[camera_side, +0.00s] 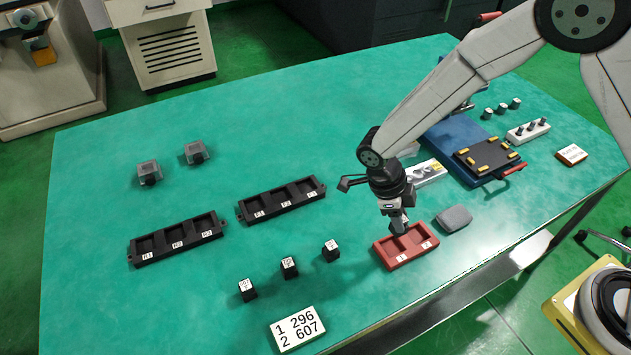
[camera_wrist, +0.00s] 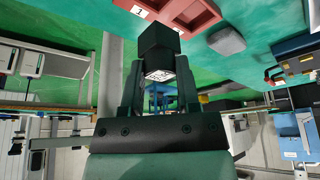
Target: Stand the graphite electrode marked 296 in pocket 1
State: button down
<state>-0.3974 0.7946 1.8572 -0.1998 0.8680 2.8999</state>
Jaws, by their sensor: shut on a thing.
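My gripper (camera_side: 397,213) is shut on a dark graphite electrode, seen in the wrist view (camera_wrist: 157,45) between the fingers. Its white label (camera_wrist: 160,75) is too small to read. In the side view the electrode is mostly hidden by my gripper, over the back of the red two-pocket tray (camera_side: 405,259). The tray's corner also shows in the wrist view (camera_wrist: 190,14), with the number 1 label. I cannot tell whether the electrode touches the tray. Three other black labelled electrodes stand to the left: one (camera_side: 247,290), another (camera_side: 290,268) and a third (camera_side: 331,250).
A card (camera_side: 297,328) reads 1 296, 2 607. Two black three-pocket racks (camera_side: 176,243) (camera_side: 282,201) lie left. A grey block (camera_side: 454,218) sits right of the red tray. A blue fixture (camera_side: 452,136) stands at the right. The table's left and back are mostly clear.

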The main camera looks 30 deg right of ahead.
aim_at(391, 229)
jog(key=shift+f, duration=0.2)
jog(key=shift+f, duration=3.2)
jog(key=shift+f, duration=0.25)
jog(key=shift+c, duration=1.2)
grip_release()
jog(key=v, duration=0.8)
jog(key=shift+d, duration=0.1)
